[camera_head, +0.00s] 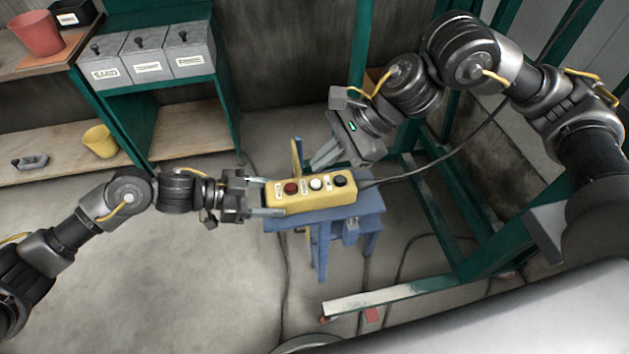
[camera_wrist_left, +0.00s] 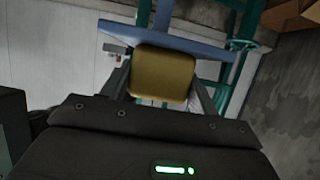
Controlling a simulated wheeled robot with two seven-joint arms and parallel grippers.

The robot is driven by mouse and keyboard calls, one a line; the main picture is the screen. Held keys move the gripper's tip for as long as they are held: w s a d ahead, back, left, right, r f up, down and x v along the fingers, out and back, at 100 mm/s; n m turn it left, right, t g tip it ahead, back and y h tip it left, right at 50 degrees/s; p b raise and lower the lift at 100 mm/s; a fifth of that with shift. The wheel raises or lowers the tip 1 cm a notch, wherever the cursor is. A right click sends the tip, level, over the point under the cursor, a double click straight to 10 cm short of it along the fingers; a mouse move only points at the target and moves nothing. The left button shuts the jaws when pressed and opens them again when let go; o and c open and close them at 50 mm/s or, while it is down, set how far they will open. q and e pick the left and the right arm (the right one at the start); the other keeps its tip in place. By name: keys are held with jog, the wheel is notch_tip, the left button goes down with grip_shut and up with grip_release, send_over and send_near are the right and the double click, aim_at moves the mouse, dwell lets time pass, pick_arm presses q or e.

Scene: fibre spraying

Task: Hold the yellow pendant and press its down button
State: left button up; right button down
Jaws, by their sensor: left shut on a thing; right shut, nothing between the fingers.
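The yellow pendant (camera_head: 311,190) lies lengthwise over the blue stand in the head view. It carries a red, a white and a black button on its upper face, and a dark cable leaves its right end. My left gripper (camera_head: 266,197) is shut on the pendant's left end. In the left wrist view the yellow end of the pendant (camera_wrist_left: 164,72) sits between the two fingers. My right gripper (camera_head: 325,160) is shut and empty, just behind and above the pendant, fingers pointing down-left. I cannot tell whether it touches the pendant.
The blue stand (camera_head: 371,205) is under the pendant. A green steel frame (camera_head: 446,225) stands to the right. Shelves at the left hold grey labelled bins (camera_head: 148,58), a yellow cup (camera_head: 100,141) and a red pot (camera_head: 37,34). The floor at lower left is clear.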

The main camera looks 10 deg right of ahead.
aim_at(321, 183)
jog(key=w+r+n+t, duration=0.2)
jog(key=shift+w+d+r, duration=0.1)
jog(key=shift+r, duration=0.25)
jog(key=shift+f, duration=0.1)
jog(key=shift+f, duration=4.35)
jog(key=shift+f, duration=0.4)
